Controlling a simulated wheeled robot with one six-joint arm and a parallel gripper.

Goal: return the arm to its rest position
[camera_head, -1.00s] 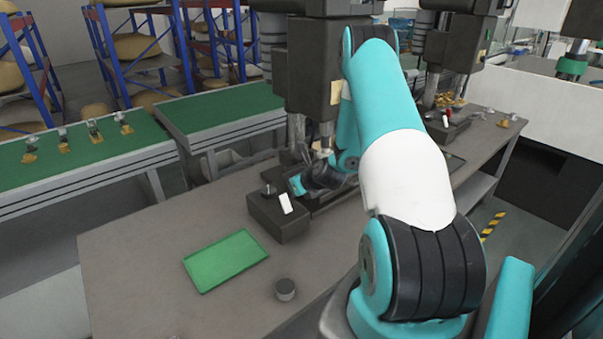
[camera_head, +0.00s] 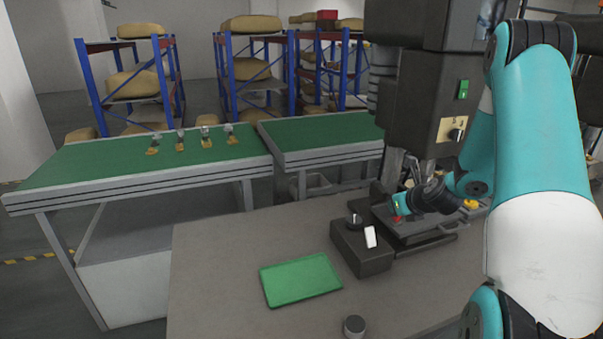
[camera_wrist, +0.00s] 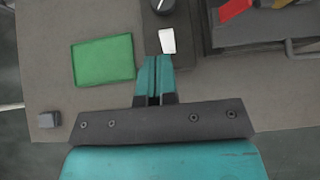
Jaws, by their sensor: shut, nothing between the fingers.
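My arm (camera_head: 540,140) reaches out from the right side of the head view, bent over the grey worktable (camera_head: 215,270). Its wrist (camera_head: 432,197) is beside the tall dark machine (camera_head: 430,100). In the wrist view my gripper (camera_wrist: 153,75) has its two teal fingers together, with nothing held. The fingers point toward a dark box (camera_head: 362,258) with a white rocker piece and a black knob. The wrist view also shows that box (camera_wrist: 160,38). The fingertips overlap its near edge in the picture; whether they touch cannot be told.
A green tray (camera_head: 300,280) lies on the table left of the box. Green-topped benches (camera_head: 90,165) stand behind, one with several small parts. Blue-framed racks (camera_head: 225,75) are farther back.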

